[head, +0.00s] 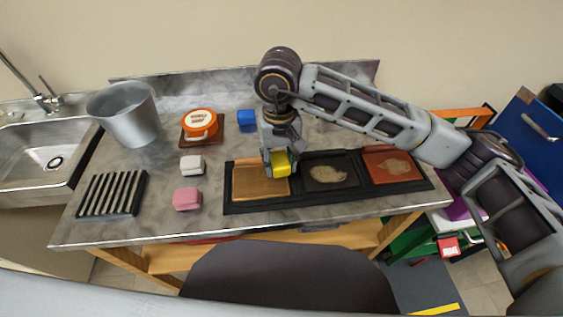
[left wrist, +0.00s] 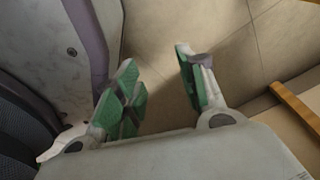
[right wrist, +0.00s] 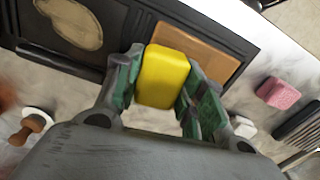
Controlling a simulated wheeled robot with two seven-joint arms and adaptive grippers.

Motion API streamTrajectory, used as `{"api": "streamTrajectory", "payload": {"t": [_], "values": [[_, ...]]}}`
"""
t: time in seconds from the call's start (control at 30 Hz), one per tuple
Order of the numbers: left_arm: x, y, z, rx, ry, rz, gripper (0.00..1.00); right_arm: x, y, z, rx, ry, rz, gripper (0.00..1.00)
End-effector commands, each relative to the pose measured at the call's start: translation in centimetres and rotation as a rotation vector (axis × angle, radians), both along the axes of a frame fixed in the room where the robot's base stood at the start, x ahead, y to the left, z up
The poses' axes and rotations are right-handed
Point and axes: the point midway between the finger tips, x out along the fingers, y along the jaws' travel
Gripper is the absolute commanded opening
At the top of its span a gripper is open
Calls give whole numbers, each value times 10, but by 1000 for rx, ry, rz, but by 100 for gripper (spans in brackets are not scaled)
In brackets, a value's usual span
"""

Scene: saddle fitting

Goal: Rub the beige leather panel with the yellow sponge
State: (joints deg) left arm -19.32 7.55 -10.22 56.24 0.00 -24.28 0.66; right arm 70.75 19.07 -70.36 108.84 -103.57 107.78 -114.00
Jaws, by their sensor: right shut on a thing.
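The beige leather panel (head: 255,183) lies in the left compartment of a black tray (head: 300,201) on the counter. My right gripper (head: 281,166) is shut on the yellow sponge (head: 282,164) over the right part of that panel. In the right wrist view the sponge (right wrist: 163,77) sits between both fingers, with the panel (right wrist: 205,55) beyond it. I cannot tell whether the sponge touches the leather. My left gripper (left wrist: 160,92) is open and empty over the floor, and it is not in the head view.
Black and red panels with pale patches, (head: 326,174) and (head: 391,166), fill the other compartments. A pink sponge (head: 187,199), a white block (head: 192,165), a blue block (head: 247,118), an orange tin (head: 200,123), a metal bucket (head: 128,112) and a slatted rack (head: 112,194) stand around.

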Motion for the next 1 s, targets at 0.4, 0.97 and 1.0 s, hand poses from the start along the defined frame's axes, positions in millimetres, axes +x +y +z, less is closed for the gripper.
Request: {"api": "streamTrajectory", "payload": {"t": [0.4,0.97,1.0], "values": [[-17,9,-3,9,16,-2,40,-9,4,30,-1,0,-11,17],[-18,7,-4,7,16,-2,40,-9,4,30,0,0,-11,17],[-18,7,-4,7,16,-2,40,-9,4,30,0,0,-11,17]]}}
